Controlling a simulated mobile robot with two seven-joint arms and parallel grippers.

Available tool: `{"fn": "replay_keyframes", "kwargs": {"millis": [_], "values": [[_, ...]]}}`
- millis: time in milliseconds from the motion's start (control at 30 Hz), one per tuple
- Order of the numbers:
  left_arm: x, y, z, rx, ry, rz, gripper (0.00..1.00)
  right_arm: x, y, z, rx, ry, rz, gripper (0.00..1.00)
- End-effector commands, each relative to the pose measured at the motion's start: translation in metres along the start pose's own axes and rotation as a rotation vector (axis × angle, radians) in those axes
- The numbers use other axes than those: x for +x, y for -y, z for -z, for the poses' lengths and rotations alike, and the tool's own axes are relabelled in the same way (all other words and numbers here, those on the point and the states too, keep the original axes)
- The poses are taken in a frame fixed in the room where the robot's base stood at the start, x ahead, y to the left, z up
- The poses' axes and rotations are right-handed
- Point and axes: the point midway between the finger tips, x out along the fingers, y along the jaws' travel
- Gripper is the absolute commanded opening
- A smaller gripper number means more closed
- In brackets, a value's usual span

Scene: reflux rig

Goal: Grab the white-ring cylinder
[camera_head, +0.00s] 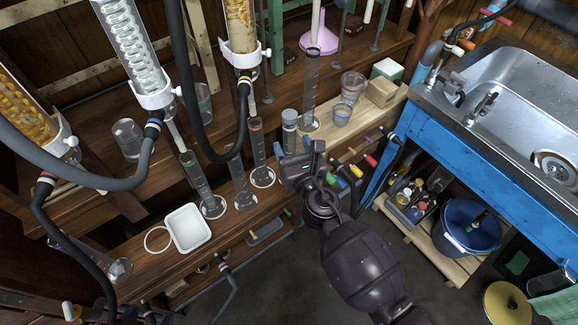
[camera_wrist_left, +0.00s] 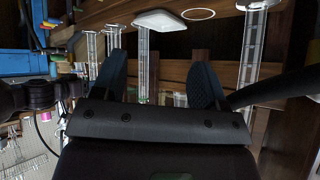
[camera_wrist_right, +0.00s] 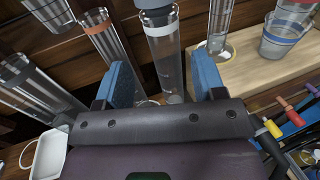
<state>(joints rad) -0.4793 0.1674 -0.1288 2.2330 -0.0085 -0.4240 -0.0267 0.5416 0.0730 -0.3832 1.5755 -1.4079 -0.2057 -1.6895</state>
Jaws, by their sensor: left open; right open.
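A clear cylinder with a pale, whitish-grey ring near its top (camera_head: 289,132) stands upright on the wooden bench. It also shows in the right wrist view (camera_wrist_right: 165,55), between the finger directions of my right gripper (camera_wrist_right: 163,78). That gripper is open, its blue fingers apart, with the cylinder beyond or between the tips; I cannot tell contact. In the head view the right gripper (camera_head: 300,165) is just in front of the cylinder and hides its lower part. An orange-ring cylinder (camera_head: 257,150) stands left of it. My left gripper (camera_wrist_left: 160,80) is open and empty.
More cylinders (camera_head: 195,180) stand to the left, near a white tray (camera_head: 188,228). Dark hoses (camera_head: 180,70) hang above. A blue sink bench (camera_head: 450,140) is at right.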

Motion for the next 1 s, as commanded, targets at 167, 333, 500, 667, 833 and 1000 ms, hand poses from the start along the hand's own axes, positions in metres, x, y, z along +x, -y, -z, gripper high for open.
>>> {"fn": "replay_keyframes", "kwargs": {"millis": [167,333,500,667,833,1000], "values": [[0.001,0.000,0.001,0.003,-0.003,0.000,0.66,0.010,0.000,0.000,0.002,-0.001,0.000,0.63],[0.001,0.000,0.003,0.003,-0.007,0.000,0.66,0.026,0.003,-0.005,0.000,0.001,0.000,0.63],[0.002,-0.001,-0.001,0.005,0.000,-0.002,0.66,0.048,0.006,-0.005,0.002,-0.002,0.000,0.63],[0.003,-0.001,0.000,0.012,-0.005,-0.002,0.66,0.059,0.006,-0.004,0.003,-0.003,0.000,0.63],[0.003,-0.001,0.008,0.014,-0.022,-0.001,0.66,0.061,0.007,-0.006,0.003,-0.001,0.000,0.63],[0.003,-0.001,0.010,0.014,-0.026,-0.002,0.66,0.061,0.007,-0.006,0.002,-0.001,0.000,0.54]]}}
